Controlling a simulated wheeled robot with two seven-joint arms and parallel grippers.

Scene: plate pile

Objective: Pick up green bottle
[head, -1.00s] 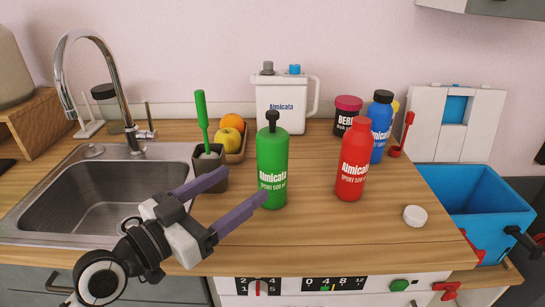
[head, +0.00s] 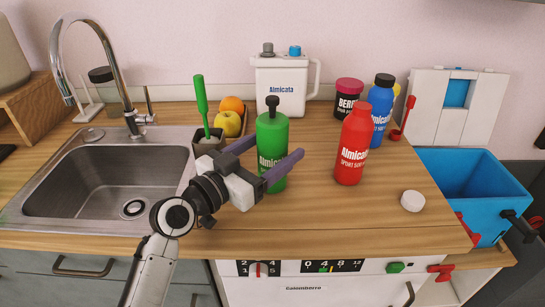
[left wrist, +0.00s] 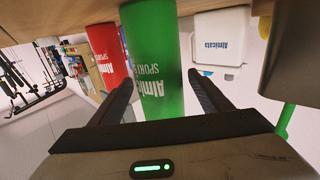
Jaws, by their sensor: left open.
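The green bottle (head: 272,135) with a dark cap stands upright on the wooden counter, right of the sink. My left gripper (head: 266,160) is open at the bottle, with one finger to its left and the other crossing in front of its lower right. In the left wrist view the green bottle (left wrist: 155,55) stands between the two open fingers of the left gripper (left wrist: 162,90). The fingers are not closed on it. My right gripper is not in view.
A red bottle (head: 353,145) stands to the right, with a blue bottle (head: 381,108) behind it. A white jug (head: 281,88) stands behind. A brush holder (head: 207,140) and fruit tray are close on the left. A white lid (head: 413,201) lies near the right edge.

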